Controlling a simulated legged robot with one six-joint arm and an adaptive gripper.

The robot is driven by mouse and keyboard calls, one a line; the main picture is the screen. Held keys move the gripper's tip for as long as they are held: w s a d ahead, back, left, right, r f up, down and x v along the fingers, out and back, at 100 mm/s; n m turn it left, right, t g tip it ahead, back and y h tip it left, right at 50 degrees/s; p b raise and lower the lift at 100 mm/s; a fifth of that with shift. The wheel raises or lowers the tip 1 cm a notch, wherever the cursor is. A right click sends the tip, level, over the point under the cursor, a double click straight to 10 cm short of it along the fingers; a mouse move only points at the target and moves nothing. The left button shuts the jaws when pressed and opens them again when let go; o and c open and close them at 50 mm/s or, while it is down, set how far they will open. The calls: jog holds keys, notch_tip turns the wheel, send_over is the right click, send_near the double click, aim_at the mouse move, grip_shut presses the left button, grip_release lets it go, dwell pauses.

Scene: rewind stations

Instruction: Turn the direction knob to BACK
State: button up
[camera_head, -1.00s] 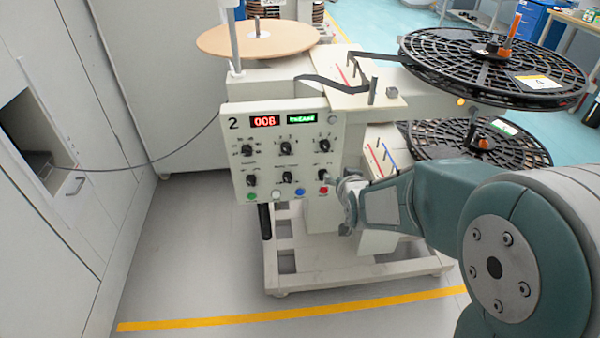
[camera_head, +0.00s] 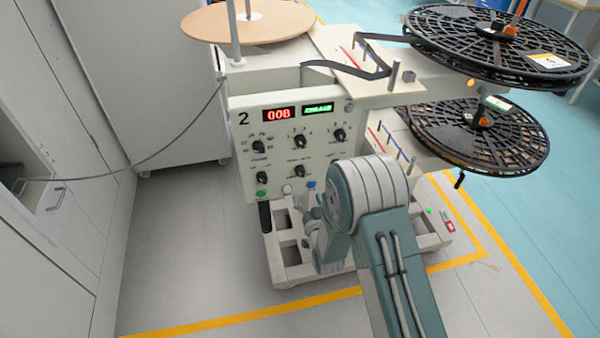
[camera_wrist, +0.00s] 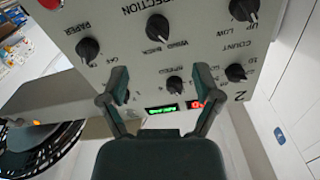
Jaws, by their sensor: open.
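The pale control panel (camera_head: 247,185) faces me, with several black knobs in two rows. In the wrist view it appears upside down. My gripper (camera_wrist: 160,80) is open and empty. Its fingers appear over the panel, apart from the direction knob, with the speed knob (camera_wrist: 175,85) between them in view. In the body view my arm hides the lower right of the panel.
Push buttons line the panel's bottom, including a green one (camera_head: 262,193) and a blue one (camera_head: 311,185). Black reels (camera_head: 500,50) overhang at right. A cabinet (camera_head: 130,60) stands at left.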

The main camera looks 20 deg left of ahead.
aim_at(301, 175)
jog(key=x, duration=0.9)
jog(key=shift+w+a, duration=0.1)
jog(key=shift+a, duration=0.05)
jog(key=shift+w+a, duration=0.1)
jog(key=shift+w, duration=0.3)
jog(key=shift+d+r, duration=0.15)
jog(key=shift+d, duration=0.3)
jog(key=shift+c, duration=0.3)
jog(key=shift+a, duration=0.25)
grip_shut()
